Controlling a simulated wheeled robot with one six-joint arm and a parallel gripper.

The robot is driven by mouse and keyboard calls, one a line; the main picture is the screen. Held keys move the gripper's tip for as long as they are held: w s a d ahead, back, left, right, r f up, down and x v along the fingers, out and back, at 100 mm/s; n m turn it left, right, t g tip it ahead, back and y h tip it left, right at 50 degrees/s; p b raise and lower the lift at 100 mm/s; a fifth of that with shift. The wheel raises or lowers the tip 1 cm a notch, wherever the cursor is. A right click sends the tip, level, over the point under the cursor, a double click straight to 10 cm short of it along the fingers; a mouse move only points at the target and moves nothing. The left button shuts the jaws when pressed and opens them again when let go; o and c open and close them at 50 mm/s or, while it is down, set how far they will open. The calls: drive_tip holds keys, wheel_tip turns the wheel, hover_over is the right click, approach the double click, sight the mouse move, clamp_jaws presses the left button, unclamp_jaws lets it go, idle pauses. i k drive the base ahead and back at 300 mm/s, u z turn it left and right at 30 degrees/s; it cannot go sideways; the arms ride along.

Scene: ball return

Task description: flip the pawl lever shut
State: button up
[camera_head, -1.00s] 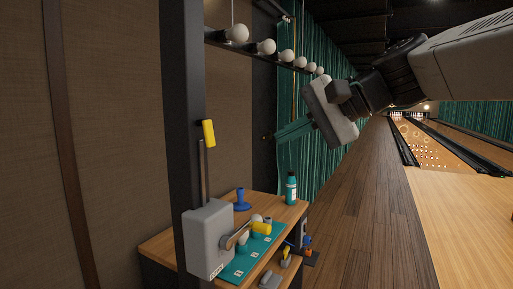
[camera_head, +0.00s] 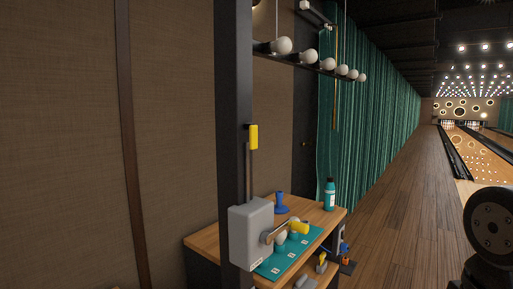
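A grey box (camera_head: 249,232) is fixed to the dark post at the left of the bench. A long upright lever with a yellow grip (camera_head: 253,138) rises from the box. A short lever with a grey arm and yellow grip (camera_head: 298,228) sticks out from the box's right side, roughly level, over the bench. I cannot tell from this view which of the two is the pawl lever. My gripper is out of the picture; only a dark round joint of my arm shows at the lower right. Nothing of mine touches either lever.
A bench (camera_head: 206,238) carries a teal mat (camera_head: 275,266) with pale balls, a blue stand (camera_head: 281,204) and a teal bottle (camera_head: 329,195). A rail (camera_head: 263,48) with several white bulb-like balls hangs above. The dark post (camera_head: 232,110) stands in front.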

sight(252, 128)
drive_tip(key=u, duration=0.2)
drive_tip(key=k, duration=0.25)
drive_tip(key=z, duration=0.85)
drive_tip(key=i, duration=1.15)
drive_tip(key=u, duration=0.7)
